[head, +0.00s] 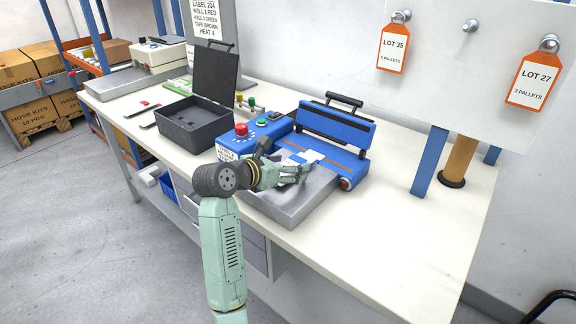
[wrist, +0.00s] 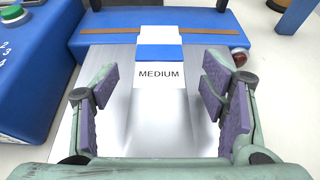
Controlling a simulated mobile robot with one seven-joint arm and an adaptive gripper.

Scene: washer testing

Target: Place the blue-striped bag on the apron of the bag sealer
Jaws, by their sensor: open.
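The blue-striped bag (wrist: 161,76) is white with a blue band and the word MEDIUM. It lies on the silver apron (wrist: 125,125) of the bag sealer, its far end reaching the sealer's brown strip. In the head view the bag (head: 310,156) is partly hidden by my gripper. The blue bag sealer (head: 334,129) has its handled lid raised; its apron (head: 291,207) faces the table's front. My gripper (head: 299,172) is over the apron. In the wrist view its purple-padded fingers (wrist: 160,82) are open, one on each side of the bag's near end, apart from it.
A blue control box (head: 237,146) with a red button stands left of the apron. A dark open case (head: 193,121) is farther left on the table. A board with orange-edged tags (head: 393,48) stands at the back right. The table's right front (head: 400,245) is clear.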

